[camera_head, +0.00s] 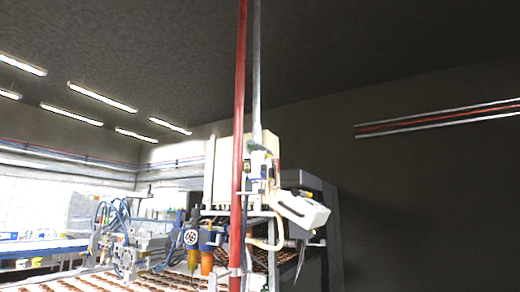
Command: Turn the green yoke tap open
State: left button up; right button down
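A small dark green part, which looks like the green yoke tap (257,146), sits on the grey vertical pipe (257,80) near the middle of the view. It is too small to tell how its handle is turned. A red vertical pipe (240,100) runs just left of it, close to the tap in the picture. Neither of my grippers is in view, and nothing is seen touching the tap.
A machine with a pale cabinet (222,168), a tilted white box (301,209) and orange-bottomed filter bowls (207,262) stands around the pipes. A conveyor with brown rounds (90,284) lies lower left. The dark wall (430,200) at right has open space before it.

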aim_at(254, 148)
jog(key=u, duration=0.25)
jog(key=i+l+u, duration=0.25)
jog(key=l, duration=0.15)
jog(key=l+u, duration=0.25)
jog(key=l, duration=0.15)
jog(key=i+l+u, duration=0.2)
jog(key=l, duration=0.3)
jog(key=l+u, duration=0.25)
jog(key=l, duration=0.2)
